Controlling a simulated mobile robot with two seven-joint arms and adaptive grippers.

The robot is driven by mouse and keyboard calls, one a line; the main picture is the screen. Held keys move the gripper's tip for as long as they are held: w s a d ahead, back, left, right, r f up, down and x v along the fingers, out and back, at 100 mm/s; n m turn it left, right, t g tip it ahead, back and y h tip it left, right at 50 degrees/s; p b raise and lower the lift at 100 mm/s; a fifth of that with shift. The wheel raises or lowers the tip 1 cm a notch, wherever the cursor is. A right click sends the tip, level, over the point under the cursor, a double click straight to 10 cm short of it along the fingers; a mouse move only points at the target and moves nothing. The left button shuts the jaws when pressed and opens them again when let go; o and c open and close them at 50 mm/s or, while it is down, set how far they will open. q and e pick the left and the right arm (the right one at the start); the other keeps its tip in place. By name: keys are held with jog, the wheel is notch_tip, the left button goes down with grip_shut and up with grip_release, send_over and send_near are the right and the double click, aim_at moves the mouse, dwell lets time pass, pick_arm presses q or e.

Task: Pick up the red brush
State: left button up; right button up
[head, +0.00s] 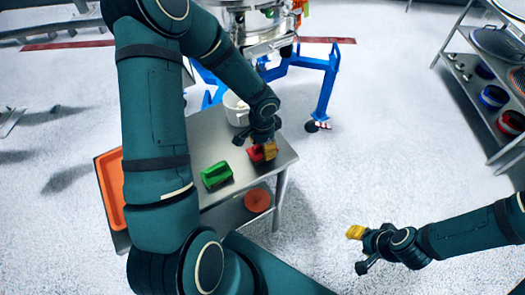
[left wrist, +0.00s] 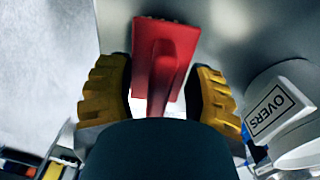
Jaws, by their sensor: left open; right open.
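The red brush (head: 254,154) lies on the metal table (head: 240,140), near its right end. My left gripper (head: 262,149) is down at the brush and partly hides it. In the left wrist view the red brush (left wrist: 168,55) shows between the two yellow fingers, its handle running back toward the palm. My left gripper is open there (left wrist: 165,92), with a visible gap between each finger and the handle. My right gripper (head: 358,250) is open and empty, off to the right over the floor.
A green brush (head: 216,175) lies left of the red one. An orange tray (head: 107,190) is at the table's left end. A white bucket (head: 235,108) stands behind. The sifter's blue frame (head: 328,85) is beyond; a rack (head: 470,80) stands at the right.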

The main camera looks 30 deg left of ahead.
pick_arm(q)
grip_shut()
dwell(0.3)
notch_tip(320, 180, up, 10)
jog(key=shift+p, duration=1)
jog(key=c, duration=0.9)
grip_release()
jog(key=shift+d, duration=0.15)
grip_shut()
